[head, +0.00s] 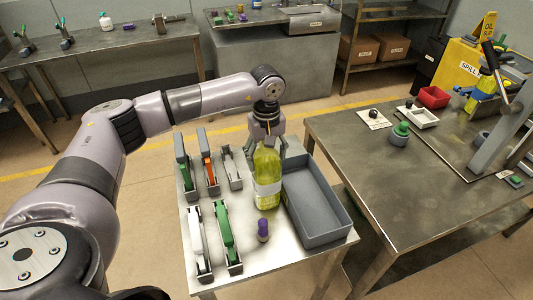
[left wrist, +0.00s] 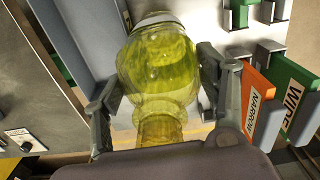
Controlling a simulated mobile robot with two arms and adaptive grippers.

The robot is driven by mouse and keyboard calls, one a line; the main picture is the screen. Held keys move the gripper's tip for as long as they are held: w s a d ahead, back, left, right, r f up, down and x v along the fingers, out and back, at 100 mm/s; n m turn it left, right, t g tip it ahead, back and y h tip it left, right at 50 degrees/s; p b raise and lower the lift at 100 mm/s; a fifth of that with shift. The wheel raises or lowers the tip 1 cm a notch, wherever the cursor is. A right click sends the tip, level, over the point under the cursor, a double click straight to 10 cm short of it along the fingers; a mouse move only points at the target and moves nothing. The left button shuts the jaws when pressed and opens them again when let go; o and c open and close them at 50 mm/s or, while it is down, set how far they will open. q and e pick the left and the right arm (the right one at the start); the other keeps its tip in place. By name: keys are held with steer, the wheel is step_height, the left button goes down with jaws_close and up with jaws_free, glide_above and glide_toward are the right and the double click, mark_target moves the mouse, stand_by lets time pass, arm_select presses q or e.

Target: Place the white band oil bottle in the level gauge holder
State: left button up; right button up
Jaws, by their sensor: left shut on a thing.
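The white band oil bottle (head: 267,164) is a clear bottle of yellow-green oil with a white band round its lower part. My left gripper (head: 265,147) is shut on its upper part from above, and the bottle hangs upright over the small metal cart, beside a grey tray. I cannot tell whether its base touches the cart top. In the left wrist view the oil bottle (left wrist: 155,65) sits between the fingers of the left gripper (left wrist: 163,98), its white band at the top edge. I cannot tell which thing is the level gauge holder. My right gripper is not in view.
The cart (head: 243,272) carries the deep grey tray (head: 335,232), several upright holders with coloured handles (head: 226,236) and a purple-topped piece (head: 263,230). A workbench (head: 400,200) stands at the right, with a red bin (head: 433,97) and a green-topped piece (head: 400,133).

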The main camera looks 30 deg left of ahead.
arm_select(q)
steer(key=o, duration=1.5)
steer(key=shift+f, duration=0.1)
steer(key=o, duration=0.4)
steer(key=shift+o, duration=0.2)
